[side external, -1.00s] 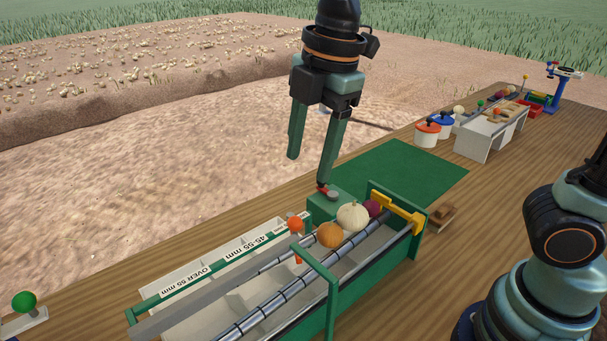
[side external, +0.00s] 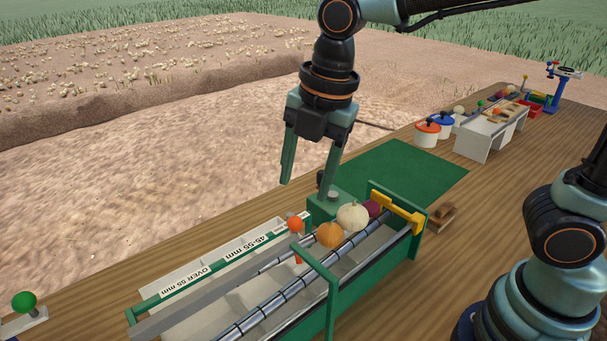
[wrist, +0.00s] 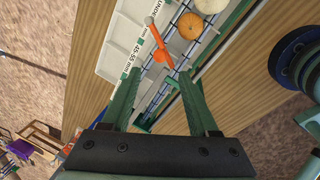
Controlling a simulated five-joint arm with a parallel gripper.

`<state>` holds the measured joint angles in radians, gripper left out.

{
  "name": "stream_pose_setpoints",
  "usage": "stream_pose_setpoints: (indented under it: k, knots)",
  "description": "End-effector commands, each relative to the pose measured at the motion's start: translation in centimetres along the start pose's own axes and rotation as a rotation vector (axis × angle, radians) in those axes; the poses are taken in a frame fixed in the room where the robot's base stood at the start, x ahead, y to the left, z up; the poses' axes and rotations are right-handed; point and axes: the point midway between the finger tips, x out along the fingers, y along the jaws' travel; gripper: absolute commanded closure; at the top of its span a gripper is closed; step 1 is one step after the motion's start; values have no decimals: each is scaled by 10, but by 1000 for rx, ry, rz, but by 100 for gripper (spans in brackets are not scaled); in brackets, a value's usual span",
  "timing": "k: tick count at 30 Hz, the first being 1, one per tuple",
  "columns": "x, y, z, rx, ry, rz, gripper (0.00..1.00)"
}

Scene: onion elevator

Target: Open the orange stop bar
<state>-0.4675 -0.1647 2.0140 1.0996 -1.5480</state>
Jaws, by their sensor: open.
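The orange stop bar (wrist: 155,37) lies across the rollers of the green-framed sorter in the wrist view, with an orange knob (wrist: 160,57) beside it. My gripper (side external: 305,189) is open and empty, above the sorter's far end and apart from the knob in the side view. In the wrist view the open fingers (wrist: 158,74) point toward the orange knob, which lies between and beyond their tips.
An orange-tan onion (side external: 330,235), a white onion (side external: 352,215) and a purple onion (side external: 373,208) sit on the rollers by a yellow bar (side external: 398,212). A green box (side external: 330,207) stands close under my fingers. The green mat (side external: 400,170) behind is clear.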

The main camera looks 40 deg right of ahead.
Motion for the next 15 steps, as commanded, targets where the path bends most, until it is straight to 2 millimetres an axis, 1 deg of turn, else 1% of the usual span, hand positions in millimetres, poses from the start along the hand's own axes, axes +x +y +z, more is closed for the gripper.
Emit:
stream_pose_setpoints:
  k: [1, 6, 9, 12, 15]
  knots:
    - [12, -2, 0, 1, 0, -7, 40]
    - [44, -1, 0, 2, 0, -5, 40]
    - [59, -1, 0, 2, 0, -5, 40]
    - [69, 0, 0, 2, 0, -3, 40]
    - [76, 0, 0, 2, 0, -1, 40]
